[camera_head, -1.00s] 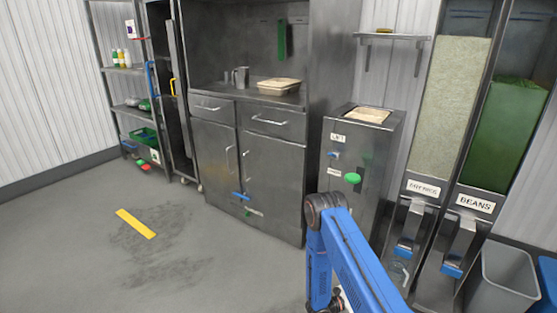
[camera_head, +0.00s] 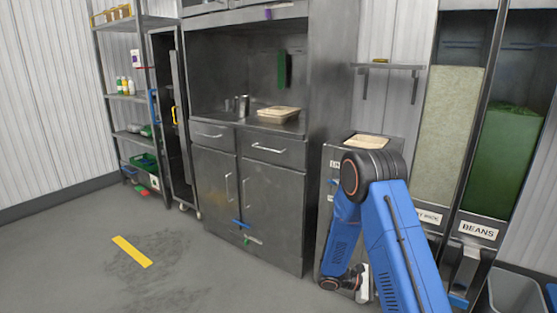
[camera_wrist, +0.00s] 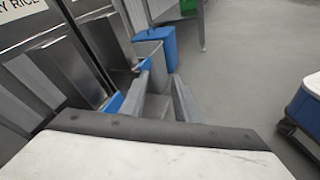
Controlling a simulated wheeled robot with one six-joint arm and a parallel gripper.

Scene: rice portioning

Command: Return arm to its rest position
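My blue arm (camera_head: 390,230) stands bent in the lower right of the head view, its dark elbow joint (camera_head: 372,175) in front of the lift unit. The forearm hangs down to a white and dark wrist part (camera_head: 350,281) near the bottom edge. The fingertips cannot be made out there. In the wrist view my gripper (camera_wrist: 160,92) shows two grey fingers set apart, with nothing seen held between them. The white and dark gripper body fills the bottom of that view.
The lift unit (camera_head: 330,220) stands close behind my arm, with a steel cabinet (camera_head: 270,190) to its left. The rice dispenser (camera_head: 450,130) and beans dispenser (camera_head: 500,160) are at right. A grey bin (camera_head: 515,293) stands lower right.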

